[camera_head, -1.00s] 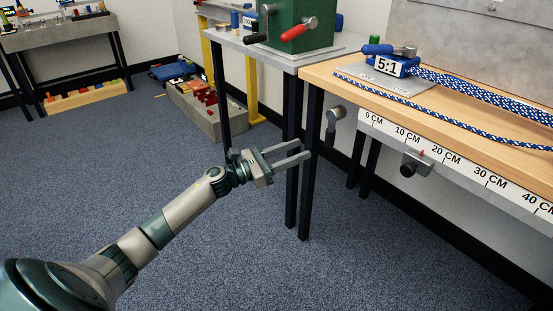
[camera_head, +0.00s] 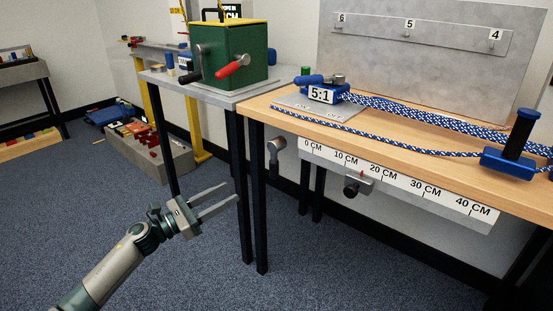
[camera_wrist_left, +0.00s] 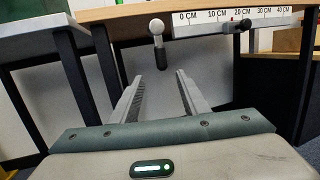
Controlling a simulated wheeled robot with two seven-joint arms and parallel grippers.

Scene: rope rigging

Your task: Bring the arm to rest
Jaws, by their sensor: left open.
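My left gripper (camera_head: 216,203) is open and empty. It is in front of the legs of the two tables, below their tops, and touches nothing that I can see. In the left wrist view its two fingers (camera_wrist_left: 157,95) stand apart with bare space between them. My left arm comes in from the lower left of the head view. My right arm is not in view.
A wooden table (camera_head: 400,132) carries a blue 5:1 block (camera_head: 325,93) with blue-white rope. A ruler (camera_head: 400,182) and a handle (camera_head: 275,150) are on its front. A green box (camera_head: 232,57) stands on a grey table (camera_head: 212,93). The carpet (camera_head: 330,270) is clear.

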